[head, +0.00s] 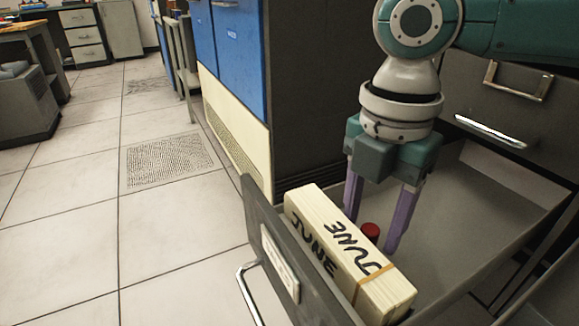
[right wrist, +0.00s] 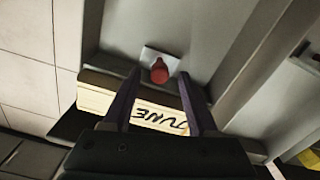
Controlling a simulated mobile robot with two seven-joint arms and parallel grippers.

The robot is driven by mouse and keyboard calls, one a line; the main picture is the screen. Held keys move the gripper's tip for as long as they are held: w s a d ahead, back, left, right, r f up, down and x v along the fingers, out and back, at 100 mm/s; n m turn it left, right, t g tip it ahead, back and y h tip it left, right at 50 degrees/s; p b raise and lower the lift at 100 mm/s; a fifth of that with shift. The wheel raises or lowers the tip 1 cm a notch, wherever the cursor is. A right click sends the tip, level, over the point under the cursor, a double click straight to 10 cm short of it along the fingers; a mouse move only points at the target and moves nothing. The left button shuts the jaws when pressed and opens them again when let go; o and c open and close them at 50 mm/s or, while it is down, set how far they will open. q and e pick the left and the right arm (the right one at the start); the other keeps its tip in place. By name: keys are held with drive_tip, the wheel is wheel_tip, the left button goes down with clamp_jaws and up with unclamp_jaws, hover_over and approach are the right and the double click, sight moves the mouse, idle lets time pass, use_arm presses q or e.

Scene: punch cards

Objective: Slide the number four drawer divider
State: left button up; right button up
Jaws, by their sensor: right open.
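My right gripper (head: 372,230) reaches down into an open grey drawer (head: 458,207). Its two purple fingers are spread apart and hold nothing. A red knob (head: 370,231) shows between the fingers, low in the drawer behind the card stack. In the right wrist view the knob (right wrist: 159,71) sits on a small light plate (right wrist: 150,55), just beyond and between the fingertips (right wrist: 159,78). The plate appears to belong to the divider, most of which I cannot make out. No number four is readable. My left gripper is out of view.
A pale card stack marked JUNE (head: 335,250) lies against the drawer front (head: 268,232), close to the fingers. A closed drawer face with a handle (head: 518,80) stands behind. A blue cabinet (head: 238,55) is beyond. The tiled floor (head: 65,220) at left is clear.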

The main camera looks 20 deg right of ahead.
clamp_jaws()
idle(0.5)
idle(0.9)
